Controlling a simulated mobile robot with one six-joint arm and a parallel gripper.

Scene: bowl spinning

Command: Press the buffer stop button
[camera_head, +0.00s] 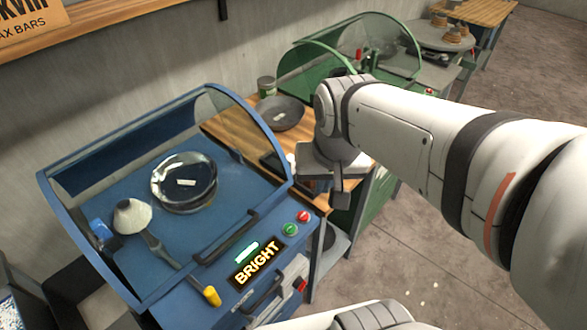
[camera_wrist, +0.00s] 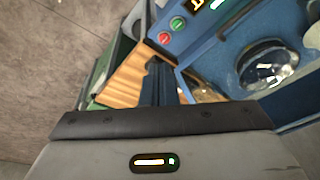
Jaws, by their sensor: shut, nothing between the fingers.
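In the wrist view the red button (camera_wrist: 164,38) lies just beyond my fingertips in the picture, with the green button (camera_wrist: 178,22) above right. My gripper (camera_head: 340,200) is shut and empty, pointing down to the right of the red button and apart from it in the head view. The closed fingers (camera_wrist: 159,68) also show in the wrist view.
A shiny bowl (camera_head: 185,183) and a white buffing cone (camera_head: 132,216) are inside the machine. A lit "BRIGHT" display (camera_head: 257,262) and a yellow-tipped lever (camera_head: 212,296) are on its front. A wooden bench (camera_head: 235,128) with a dark pan (camera_head: 280,112) and a green machine (camera_head: 350,55) stand behind.

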